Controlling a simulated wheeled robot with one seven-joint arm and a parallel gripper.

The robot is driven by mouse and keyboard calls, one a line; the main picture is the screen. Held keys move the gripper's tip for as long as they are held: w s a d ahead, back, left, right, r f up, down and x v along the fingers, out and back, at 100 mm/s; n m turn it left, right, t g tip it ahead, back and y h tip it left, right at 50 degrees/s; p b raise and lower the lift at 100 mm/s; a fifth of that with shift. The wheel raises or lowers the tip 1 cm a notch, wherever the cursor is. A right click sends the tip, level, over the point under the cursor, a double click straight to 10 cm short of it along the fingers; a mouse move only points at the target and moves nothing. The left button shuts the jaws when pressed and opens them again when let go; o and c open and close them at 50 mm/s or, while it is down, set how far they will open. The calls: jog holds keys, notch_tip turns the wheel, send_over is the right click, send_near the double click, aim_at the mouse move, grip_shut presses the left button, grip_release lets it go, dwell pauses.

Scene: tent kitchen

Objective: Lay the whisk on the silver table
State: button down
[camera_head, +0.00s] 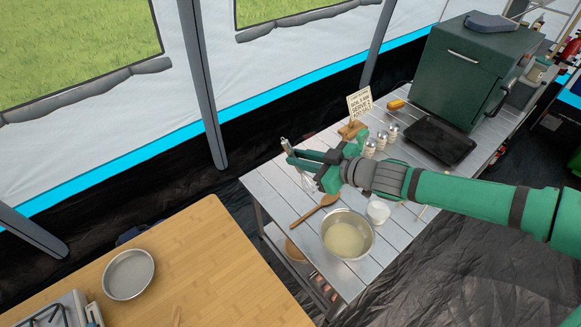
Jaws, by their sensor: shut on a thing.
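My green gripper (303,160) is shut on the whisk (287,146). The whisk's grey handle sticks up at the fingertips, and its wires seem to hang below the fingers. The whisk is tilted near upright over the left part of the silver slatted table (276,187). I cannot tell whether the whisk's lower end touches the table top. My arm reaches in from the right and hides part of the table behind it.
A pot of pale liquid (347,235), a wooden spoon (318,211) and a white cup (378,211) stand near the front. Shakers (381,138), a sign (359,102), a black tray (440,140) and a green oven (480,66) are farther back. A wooden table (205,260) holds a round pan (129,273).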

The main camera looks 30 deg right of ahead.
jog(key=w+d+f, duration=0.1)
jog(key=w+f, duration=0.5)
jog(key=f, duration=0.3)
jog(key=shift+w+d+f, duration=0.25)
jog(key=shift+d+f, duration=0.05)
jog(key=shift+f, duration=0.05)
jog(key=shift+f, duration=0.15)
jog(key=c, duration=1.7)
grip_release()
jog(key=v, duration=1.2)
